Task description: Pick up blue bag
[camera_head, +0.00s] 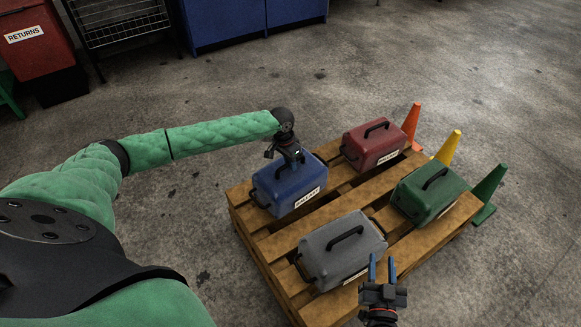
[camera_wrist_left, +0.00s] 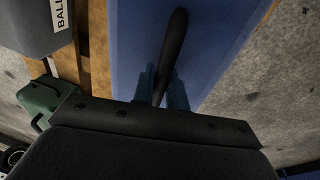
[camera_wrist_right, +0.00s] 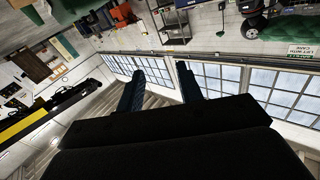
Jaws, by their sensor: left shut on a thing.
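The blue bag (camera_head: 290,186), a hard case with a white label, sits on the wooden pallet's back left corner. My left gripper (camera_head: 291,158) is over it from above. In the left wrist view, my left gripper (camera_wrist_left: 163,88) is shut on the bag's dark top handle, with a finger on each side. The blue bag's top (camera_wrist_left: 205,40) fills the middle of that view. My right gripper (camera_head: 382,268) is open and empty in front of the grey case. In the right wrist view, the right gripper's fingers (camera_wrist_right: 158,88) stand apart with nothing between them.
The wooden pallet (camera_head: 291,237) also bears a grey case (camera_head: 330,245), a red case (camera_head: 368,150) and a green case (camera_head: 425,193). Orange (camera_head: 412,122), yellow (camera_head: 448,147) and green (camera_head: 487,190) cones stand along its right side. A red returns bin (camera_head: 35,45) is far left. Floor left of the pallet is clear.

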